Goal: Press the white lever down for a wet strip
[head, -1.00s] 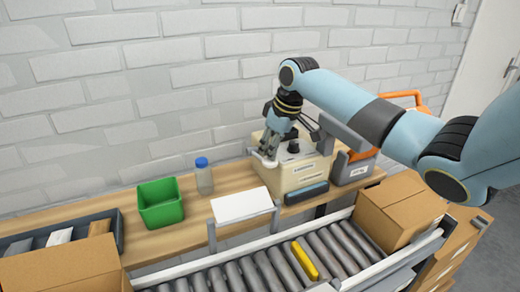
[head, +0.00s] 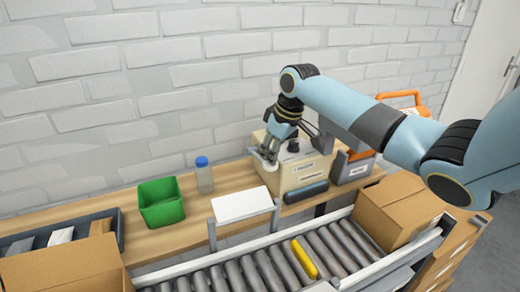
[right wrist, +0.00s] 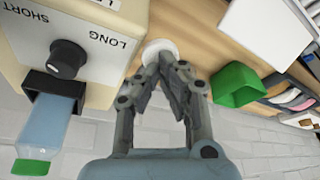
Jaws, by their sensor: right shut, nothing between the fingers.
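The beige tape dispenser (head: 306,172) stands on the wooden bench against the wall. It also fills the upper left of the right wrist view (right wrist: 110,18), with a black dial (right wrist: 67,58) between the words SHORT and LONG. The round white end of the lever (right wrist: 160,47) sticks out beside the dispenser. My right gripper (right wrist: 163,62) is shut and empty, its fingertips right at this white end and partly covering it. I cannot tell whether they touch. In the head view my right gripper (head: 266,158) is at the dispenser's left side. My left gripper is not in view.
A bottle of blue liquid (right wrist: 45,125) sits in the dispenser's black holder. Left of the dispenser are a blue-capped bottle (head: 204,178), a green bin (head: 161,205) and a white pad (head: 242,205). A roller conveyor (head: 260,275) with cardboard boxes (head: 398,212) runs in front.

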